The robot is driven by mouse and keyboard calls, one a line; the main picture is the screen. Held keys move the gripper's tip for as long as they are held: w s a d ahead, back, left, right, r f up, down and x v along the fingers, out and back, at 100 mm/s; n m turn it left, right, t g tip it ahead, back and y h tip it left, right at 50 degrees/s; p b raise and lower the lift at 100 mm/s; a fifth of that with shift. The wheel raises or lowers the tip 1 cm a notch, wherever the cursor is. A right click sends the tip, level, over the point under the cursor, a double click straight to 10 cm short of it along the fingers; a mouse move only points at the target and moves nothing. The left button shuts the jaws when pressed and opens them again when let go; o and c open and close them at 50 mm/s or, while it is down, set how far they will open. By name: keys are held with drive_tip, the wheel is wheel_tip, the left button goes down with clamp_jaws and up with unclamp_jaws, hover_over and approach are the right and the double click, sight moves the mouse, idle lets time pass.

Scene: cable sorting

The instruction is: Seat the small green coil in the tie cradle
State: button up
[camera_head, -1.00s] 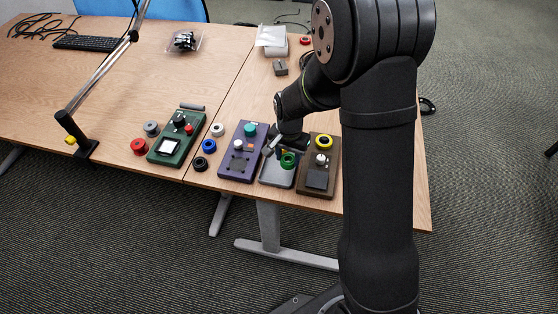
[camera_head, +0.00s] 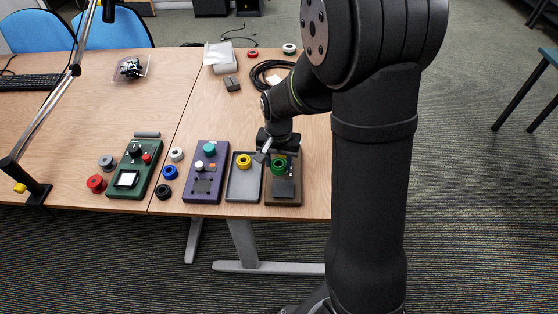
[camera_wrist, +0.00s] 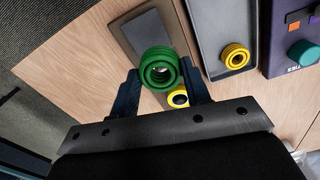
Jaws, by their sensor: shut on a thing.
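The small green coil (camera_head: 278,167) is held in my gripper (camera_head: 277,153), above the brown device (camera_head: 284,189). In the wrist view the green coil (camera_wrist: 160,68) sits between the two fingertips of my gripper (camera_wrist: 162,82), apart from the surface below. A yellow ring with a dark centre (camera_wrist: 178,99) shows just below it, partly covered. The brown device's dark square panel (camera_wrist: 146,34) is beyond the coil. I cannot tell which part is the tie cradle.
A grey tray (camera_head: 236,190) with a yellow coil (camera_head: 244,161) lies between the purple and brown devices. A green device (camera_head: 133,177) stands farther left, with red (camera_head: 96,183), grey, white, blue and black coils around it. A black cable (camera_head: 268,74) lies behind my gripper.

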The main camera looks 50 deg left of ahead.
drive_tip(key=shift+s+a+f+n, duration=0.75)
drive_tip(key=shift+s+a, duration=2)
drive_tip(key=shift+s, duration=0.3)
drive_tip(key=shift+s+a+f+n, duration=0.7)
drive_tip(key=shift+s+a, duration=2.05)
drive_tip(key=shift+s, duration=0.25)
drive_tip(key=shift+s+a+f+n, duration=0.75)
drive_tip(key=shift+s+a, duration=2)
drive_tip(key=shift+s, duration=0.3)
drive_tip(key=shift+f, duration=0.6)
drive_tip(key=shift+f, duration=0.6)
drive_tip(key=shift+f, duration=0.55)
drive_tip(key=o, duration=1.5)
